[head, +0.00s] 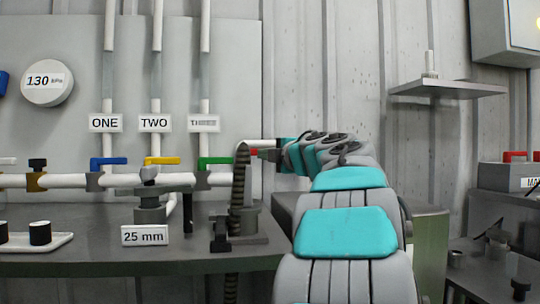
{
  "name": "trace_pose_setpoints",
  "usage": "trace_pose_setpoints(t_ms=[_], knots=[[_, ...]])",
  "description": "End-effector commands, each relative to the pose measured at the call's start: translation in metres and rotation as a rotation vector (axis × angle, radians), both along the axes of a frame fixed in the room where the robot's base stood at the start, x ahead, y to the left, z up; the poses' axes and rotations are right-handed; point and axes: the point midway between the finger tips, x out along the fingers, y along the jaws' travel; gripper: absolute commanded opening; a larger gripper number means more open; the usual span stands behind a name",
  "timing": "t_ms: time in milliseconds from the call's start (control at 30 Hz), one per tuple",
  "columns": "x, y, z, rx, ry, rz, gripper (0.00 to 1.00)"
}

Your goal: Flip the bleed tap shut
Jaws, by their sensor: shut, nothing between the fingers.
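My gripper (270,154) is at the end of my grey and teal arm, which reaches in from the lower right. Its fingers are shut, with nothing seen between them. A small red part (255,151) shows right at the fingertips, beside the upper end of a dark ribbed hose (239,190) and a short white pipe (262,142). It may be the handle of the bleed tap, but no label confirms this. I cannot tell whether the fingers touch it. The tap's body is hidden or too small to make out.
A white pipe (65,181) carries blue (108,161), yellow (162,160) and green (215,160) handled valves under number signs. A bench (90,250) with a "25 mm" sign (145,236) lies below. A wall shelf (447,89) is at the right.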

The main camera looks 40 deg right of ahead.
Motion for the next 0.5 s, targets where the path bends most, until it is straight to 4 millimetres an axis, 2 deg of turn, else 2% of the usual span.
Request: trace_pose_setpoints(t_ms=[267, 500], knots=[[0.048, -0.006, 0.0, -0.003, 0.0, 0.005, 0.0], [0.062, -0.028, 0.001, -0.001, -0.002, 0.002, 0.0]])
